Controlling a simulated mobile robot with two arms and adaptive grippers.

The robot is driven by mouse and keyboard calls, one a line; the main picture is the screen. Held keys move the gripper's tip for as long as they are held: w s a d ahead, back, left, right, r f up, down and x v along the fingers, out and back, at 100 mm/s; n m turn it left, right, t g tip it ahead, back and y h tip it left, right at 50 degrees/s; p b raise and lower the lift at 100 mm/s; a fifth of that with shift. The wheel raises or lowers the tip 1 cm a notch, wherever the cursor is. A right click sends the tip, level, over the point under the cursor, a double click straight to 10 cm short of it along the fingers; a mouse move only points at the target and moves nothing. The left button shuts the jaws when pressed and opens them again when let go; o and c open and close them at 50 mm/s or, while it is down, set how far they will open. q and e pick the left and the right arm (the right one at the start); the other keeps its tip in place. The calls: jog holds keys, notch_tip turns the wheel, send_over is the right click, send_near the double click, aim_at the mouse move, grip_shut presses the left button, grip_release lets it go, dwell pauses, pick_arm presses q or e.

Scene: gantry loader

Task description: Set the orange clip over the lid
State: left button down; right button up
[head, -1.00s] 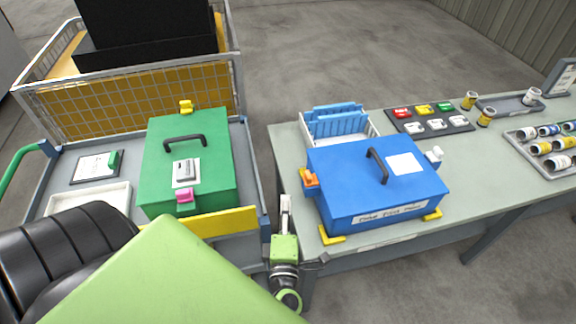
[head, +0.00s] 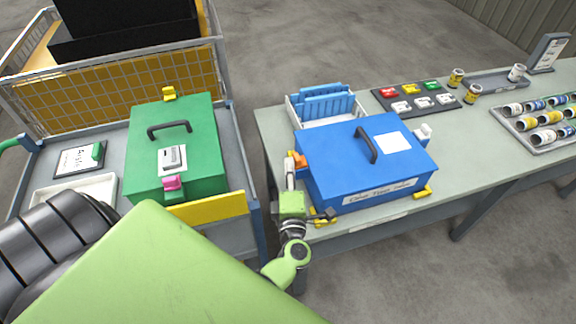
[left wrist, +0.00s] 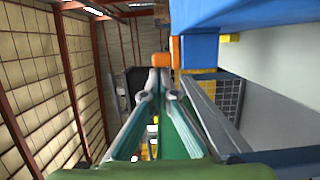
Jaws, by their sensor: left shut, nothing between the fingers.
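The orange clip (head: 299,160) is on the left side of the blue box (head: 330,178), near the lid's edge. Whether it lies over the lid is unclear. The blue lid (head: 350,140) is down and has a dark handle. My left gripper (head: 290,163) is at the box's left side, shut and empty, with its fingertips beside the clip. In the left wrist view the fingertips (left wrist: 160,76) meet just short of the orange clip (left wrist: 161,60), beside the blue box (left wrist: 199,50). I cannot tell whether they touch it. My right gripper is out of view.
A white clip (head: 424,132) is at the blue box's right side. A white basket (head: 292,112) with blue parts stands behind it. A green box (head: 207,150) with pink and yellow clips sits on the cart to the left. Yellow corner brackets mark the table's front edge.

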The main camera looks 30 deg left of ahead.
pick_arm(q)
jog(key=shift+w+d, duration=0.95)
jog(key=shift+w, duration=0.15)
jog(key=shift+s, duration=0.1)
